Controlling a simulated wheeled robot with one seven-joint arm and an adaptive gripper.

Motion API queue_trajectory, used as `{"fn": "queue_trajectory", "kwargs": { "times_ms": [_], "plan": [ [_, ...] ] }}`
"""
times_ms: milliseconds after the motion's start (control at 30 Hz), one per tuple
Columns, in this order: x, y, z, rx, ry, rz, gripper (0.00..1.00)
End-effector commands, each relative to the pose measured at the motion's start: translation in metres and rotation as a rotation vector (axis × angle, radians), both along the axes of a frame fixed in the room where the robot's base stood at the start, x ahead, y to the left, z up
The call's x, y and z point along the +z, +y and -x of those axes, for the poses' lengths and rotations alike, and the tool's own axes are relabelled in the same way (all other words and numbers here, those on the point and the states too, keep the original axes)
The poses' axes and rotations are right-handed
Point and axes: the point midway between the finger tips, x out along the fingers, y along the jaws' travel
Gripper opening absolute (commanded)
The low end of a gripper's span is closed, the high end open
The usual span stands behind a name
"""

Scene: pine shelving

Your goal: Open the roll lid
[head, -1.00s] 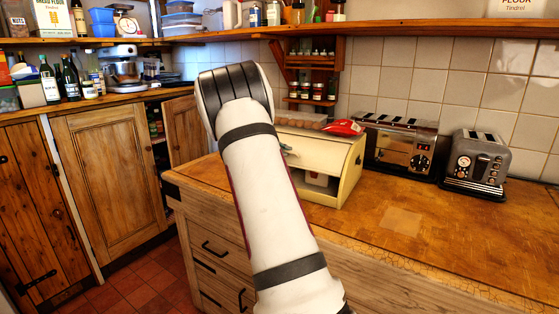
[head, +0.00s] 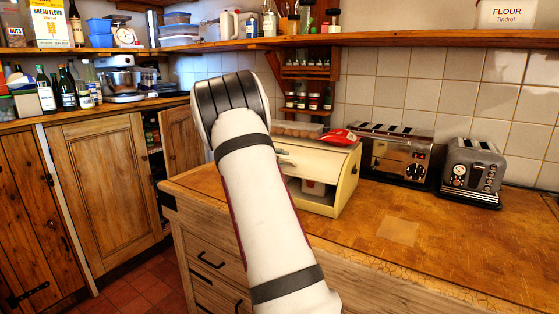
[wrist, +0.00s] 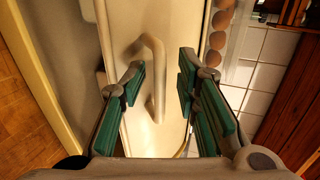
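The cream bread bin (head: 348,187) stands on the wooden counter, partly hidden behind my arm in the head view. Its roll lid (head: 318,161) is partly raised, with a dark gap below it showing something pale and red inside. In the wrist view the lid (wrist: 132,45) fills the middle, with its bar handle (wrist: 155,80) sticking out. My gripper (wrist: 161,64) is open, with one green-padded finger on each side of the handle. A gap shows between the handle and each finger. My arm hides the gripper in the head view.
Eggs (head: 298,128) and a red packet (head: 338,136) lie on top of the bin. Two toasters, a wide one (head: 400,155) and a grey one (head: 472,172), stand to its right. A wooden shelf (head: 420,39) runs above. The counter front is clear.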

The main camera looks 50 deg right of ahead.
Motion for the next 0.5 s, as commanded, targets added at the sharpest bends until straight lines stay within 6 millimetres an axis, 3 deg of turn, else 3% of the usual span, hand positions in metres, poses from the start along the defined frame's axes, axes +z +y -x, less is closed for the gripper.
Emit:
{"fn": "queue_trajectory", "kwargs": {
  "times_ms": [500],
  "plan": [
    [0.032,0.089,0.011,0.004,-0.003,0.002,0.29]
  ]
}}
